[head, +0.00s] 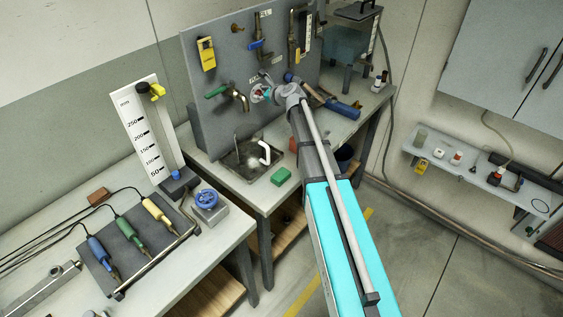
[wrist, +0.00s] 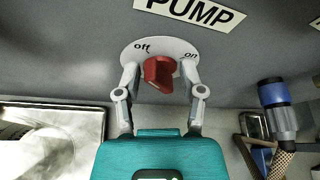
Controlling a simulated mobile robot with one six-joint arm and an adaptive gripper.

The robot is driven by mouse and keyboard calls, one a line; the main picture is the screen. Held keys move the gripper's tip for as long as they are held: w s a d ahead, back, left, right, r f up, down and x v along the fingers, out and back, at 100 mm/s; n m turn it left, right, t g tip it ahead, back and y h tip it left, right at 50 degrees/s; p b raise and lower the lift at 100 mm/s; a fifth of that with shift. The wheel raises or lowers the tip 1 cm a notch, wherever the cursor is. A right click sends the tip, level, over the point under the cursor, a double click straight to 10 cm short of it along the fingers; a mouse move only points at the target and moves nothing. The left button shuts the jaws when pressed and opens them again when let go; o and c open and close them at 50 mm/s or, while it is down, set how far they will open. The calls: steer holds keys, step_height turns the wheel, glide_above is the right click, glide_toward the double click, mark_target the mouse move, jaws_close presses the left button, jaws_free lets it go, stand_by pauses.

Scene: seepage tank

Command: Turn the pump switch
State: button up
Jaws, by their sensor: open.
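The pump switch is a red knob (wrist: 158,73) on a round white plate (wrist: 128,54) marked "off" at left and "on" at right. It is on the grey panel under the "PUMP" label (wrist: 190,10). My gripper (wrist: 160,78) is open, with one finger on each side of the knob. Whether the fingertips touch the knob or plate is unclear. A small dark mark near "off" shows at the knob's upper left, but its exact setting is hard to tell. In the head view my gripper (head: 270,92) is at the panel and partly covers the switch.
A green-handled tap (head: 234,95) is left of the switch, above a metal sink (head: 240,163). A blue-ended hose fitting (wrist: 276,92) is on the right in the wrist view. A green sponge (head: 281,177) lies at the bench front. The floor in front is open.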

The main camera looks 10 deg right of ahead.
steer(key=m, duration=0.1)
steer(key=m+g+y, duration=0.1)
steer(key=m+y, duration=0.1)
steer(key=shift+w+d+r+g, duration=0.1)
steer(key=shift+w+d+g, duration=0.2)
steer(key=shift+d, duration=0.05)
steer(key=p+v, duration=0.6)
steer(key=v, duration=0.7)
steer(key=s+a+f+n+g+h+b, duration=0.1)
steer(key=s+a+f+n+g, duration=0.1)
steer(key=s+f+n, duration=0.2)
steer(key=s+a+f+n+g+h+b, duration=0.1)
steer(key=s+f+n, duration=0.4)
steer(key=s+n, duration=0.5)
steer(key=s+a+f+n+g+h+b, duration=0.1)
steer(key=s+a+f+n+g, duration=0.3)
steer(key=n, duration=1)
steer(key=shift+s+a+f+g+b, duration=0.2)
steer(key=shift+s+a+g+b, duration=0.4)
steer(key=shift+s, duration=0.9)
steer(key=shift+d, duration=0.2)
